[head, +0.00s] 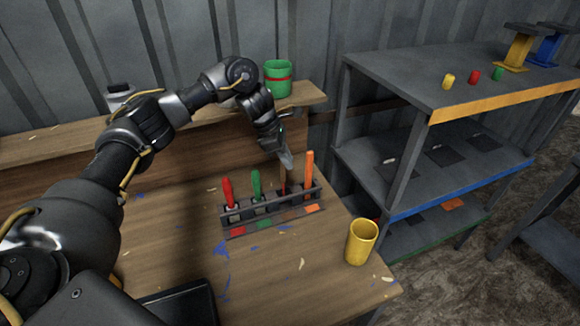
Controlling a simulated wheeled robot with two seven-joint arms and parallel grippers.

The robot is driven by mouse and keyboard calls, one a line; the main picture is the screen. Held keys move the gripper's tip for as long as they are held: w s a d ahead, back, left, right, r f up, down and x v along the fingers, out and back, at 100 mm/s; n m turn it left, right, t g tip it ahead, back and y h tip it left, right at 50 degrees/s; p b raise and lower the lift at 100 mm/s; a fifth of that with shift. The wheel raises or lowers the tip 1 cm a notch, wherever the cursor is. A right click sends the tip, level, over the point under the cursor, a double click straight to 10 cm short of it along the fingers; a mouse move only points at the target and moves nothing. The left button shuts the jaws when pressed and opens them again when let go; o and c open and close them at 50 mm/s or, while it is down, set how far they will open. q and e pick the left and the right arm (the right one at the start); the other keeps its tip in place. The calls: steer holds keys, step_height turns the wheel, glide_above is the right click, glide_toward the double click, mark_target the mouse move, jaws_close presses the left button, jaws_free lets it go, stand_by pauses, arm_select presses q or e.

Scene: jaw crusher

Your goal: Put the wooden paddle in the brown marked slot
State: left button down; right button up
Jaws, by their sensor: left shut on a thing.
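A dark tool rack (232,212) stands on the wooden workbench. Its front carries red, green, brown and orange marks from left to right. The wooden paddle (283,186) is a brown, upright piece between the green and orange tools, above the brown mark (290,215). Its lower end is at the rack, in line with the brown slot; how deep it sits cannot be told. My left gripper (286,162) is just above the rack, pointing down, shut on the top of the paddle. The fingers hide its upper end. My right gripper is not in view.
Red (228,191), green (256,185) and orange (309,168) tools stand in the rack close to the paddle. A yellow cup (361,242) is near the bench's right corner. A green cup (278,78) stands on the back ledge. Grey shelving (415,78) is to the right.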

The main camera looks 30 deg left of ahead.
arm_select(q)
step_height(320, 180, down, 3)
steer(key=shift+a+r, duration=0.1)
steer(key=shift+f, duration=0.2)
steer(key=c, duration=1.3)
jaws_free()
steer(key=shift+r, duration=0.1)
steer(key=v, duration=1.2)
steer(key=shift+b, duration=0.3)
